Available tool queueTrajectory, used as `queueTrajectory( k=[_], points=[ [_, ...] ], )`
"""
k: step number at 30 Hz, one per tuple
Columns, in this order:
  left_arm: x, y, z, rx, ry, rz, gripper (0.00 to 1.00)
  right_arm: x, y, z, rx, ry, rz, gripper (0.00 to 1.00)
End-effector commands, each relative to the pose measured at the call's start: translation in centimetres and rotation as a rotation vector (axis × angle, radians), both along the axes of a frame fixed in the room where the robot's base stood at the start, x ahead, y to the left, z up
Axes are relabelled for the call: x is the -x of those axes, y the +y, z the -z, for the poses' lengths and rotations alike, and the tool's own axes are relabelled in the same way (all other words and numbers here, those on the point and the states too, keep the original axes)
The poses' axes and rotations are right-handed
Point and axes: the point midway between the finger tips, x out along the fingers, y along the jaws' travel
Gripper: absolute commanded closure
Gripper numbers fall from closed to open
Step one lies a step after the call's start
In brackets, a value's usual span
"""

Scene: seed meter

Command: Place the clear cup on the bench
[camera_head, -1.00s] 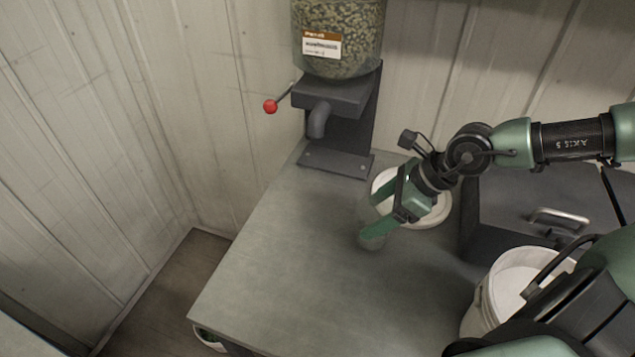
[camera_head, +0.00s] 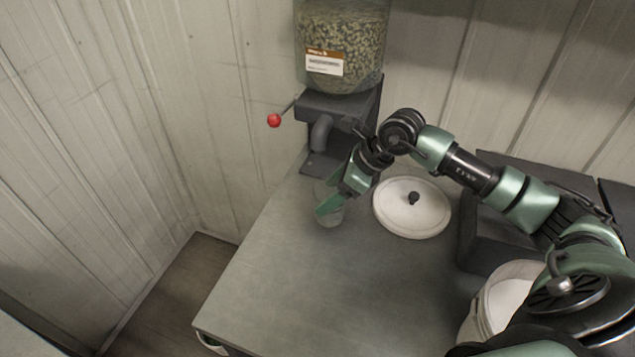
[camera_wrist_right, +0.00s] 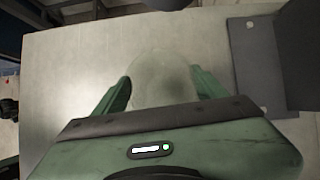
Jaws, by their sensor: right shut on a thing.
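The clear cup (camera_head: 330,216) is see-through and faint. It is in my right gripper (camera_head: 333,198), over the bench near the foot of the seed dispenser. The right wrist view shows the cup (camera_wrist_right: 162,78) between the two green fingers (camera_wrist_right: 160,90). The gripper is shut on it. I cannot tell whether the cup's base touches the bench (camera_head: 290,275). My left gripper is not in view.
The seed dispenser (camera_head: 340,45) with a grey spout (camera_head: 320,132) and red-knobbed lever (camera_head: 275,120) stands behind the cup. A white lid (camera_head: 412,222) lies to the right. A white bucket (camera_head: 478,312) stands at the lower right. The bench's front left is clear.

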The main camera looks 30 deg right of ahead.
Motion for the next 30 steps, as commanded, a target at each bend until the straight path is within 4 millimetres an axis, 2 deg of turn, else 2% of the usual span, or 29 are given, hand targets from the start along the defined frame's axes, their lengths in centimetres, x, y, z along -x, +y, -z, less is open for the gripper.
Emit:
queueTrajectory(
  k=[5,10,14,23,24,26,30],
  points=[
    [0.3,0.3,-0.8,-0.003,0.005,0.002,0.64,-1.5,0.7,-0.3,-0.003,-0.002,-0.003,0.67],
    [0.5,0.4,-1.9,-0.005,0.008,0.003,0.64,-4.0,1.6,-0.2,-0.003,0.002,-0.002,0.67],
    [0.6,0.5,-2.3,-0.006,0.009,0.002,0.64,-3.7,1.3,1.4,0.001,0.003,-0.001,0.67],
    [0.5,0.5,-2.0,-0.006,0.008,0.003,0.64,-3.7,1.3,1.8,0.001,-0.001,-0.002,0.67],
    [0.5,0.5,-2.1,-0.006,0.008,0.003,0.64,-3.7,1.3,1.7,0.001,0.0,-0.002,0.2],
    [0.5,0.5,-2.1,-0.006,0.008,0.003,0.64,-3.7,1.3,1.7,0.001,-0.001,-0.002,0.06],
    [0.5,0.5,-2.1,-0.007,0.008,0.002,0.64,-3.7,1.3,1.7,0.001,-0.001,-0.002,0.06]
  ],
)
